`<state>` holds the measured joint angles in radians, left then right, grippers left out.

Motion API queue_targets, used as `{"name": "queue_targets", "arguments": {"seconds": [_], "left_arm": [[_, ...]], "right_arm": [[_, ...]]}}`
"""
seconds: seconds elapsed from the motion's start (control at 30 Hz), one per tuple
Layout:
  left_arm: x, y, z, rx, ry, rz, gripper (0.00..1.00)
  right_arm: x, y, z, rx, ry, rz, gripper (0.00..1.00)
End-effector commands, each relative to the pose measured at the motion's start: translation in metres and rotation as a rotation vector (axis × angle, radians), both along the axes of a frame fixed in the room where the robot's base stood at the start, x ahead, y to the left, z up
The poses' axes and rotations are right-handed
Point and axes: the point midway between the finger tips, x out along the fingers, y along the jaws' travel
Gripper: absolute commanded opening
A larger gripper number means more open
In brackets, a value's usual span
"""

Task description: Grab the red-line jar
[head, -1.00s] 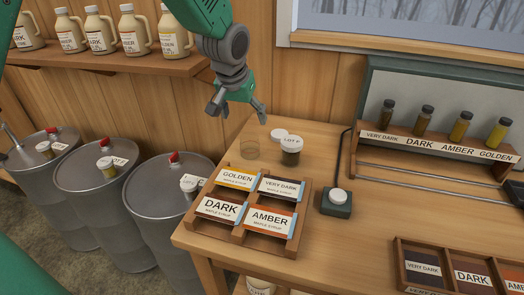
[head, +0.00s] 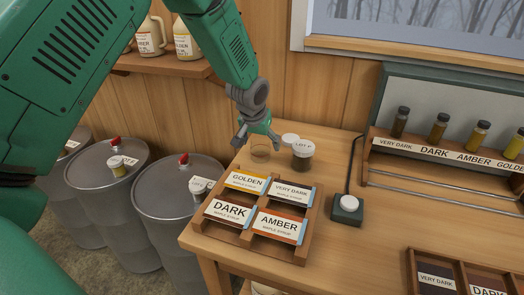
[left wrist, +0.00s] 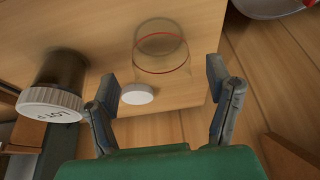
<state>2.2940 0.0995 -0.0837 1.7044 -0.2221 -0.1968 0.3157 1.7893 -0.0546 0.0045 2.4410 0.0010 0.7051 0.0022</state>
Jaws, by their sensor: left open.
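The red-line jar (left wrist: 162,47) is an empty clear glass with a thin red line around it. In the left wrist view it stands on the table ahead of my open fingers, in the gap between them and apart from both. In the head view the jar (head: 260,150) shows at the back of the table, just below the fingertips. My left gripper (head: 257,138) is open and empty; its two fingers (left wrist: 160,92) show in the left wrist view. My right gripper is not in view.
A dark jar with a white "LOT" lid (head: 302,153) stands right of the red-line jar. A loose white lid (left wrist: 137,94) lies near it. A wooden label tray (head: 228,235) is in front. A small device with a white knob (head: 348,204) stands right. Metal drums (head: 168,195) stand left.

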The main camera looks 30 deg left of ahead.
Motion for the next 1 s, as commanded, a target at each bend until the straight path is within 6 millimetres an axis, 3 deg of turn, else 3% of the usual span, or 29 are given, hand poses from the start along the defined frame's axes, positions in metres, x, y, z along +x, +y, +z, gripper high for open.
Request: {"name": "queue_targets", "arguments": {"seconds": [0.13,0.37,0.47,0.53,0.57,0.87,1.0], "left_arm": [[0.005,0.001,-0.014,0.0,0.0,0.0,0.73],[0.005,0.0,-0.014,0.0,-0.002,0.0,0.73],[0.005,0.0,-0.014,0.001,-0.001,-0.001,0.45],[0.006,0.0,-0.014,0.001,-0.001,-0.001,0.2],[0.006,0.0,-0.014,0.001,-0.001,-0.001,0.18],[0.006,0.001,-0.012,0.0,-0.002,-0.001,0.18],[0.006,0.001,0.006,0.0,-0.006,-0.002,0.18]], "right_arm": [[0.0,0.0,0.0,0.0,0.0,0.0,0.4],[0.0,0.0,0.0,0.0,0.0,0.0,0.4],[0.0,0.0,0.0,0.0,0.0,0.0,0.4],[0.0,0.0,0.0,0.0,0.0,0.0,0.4],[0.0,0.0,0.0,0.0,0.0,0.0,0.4],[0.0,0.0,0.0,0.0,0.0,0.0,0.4],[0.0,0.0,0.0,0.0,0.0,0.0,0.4]]}}
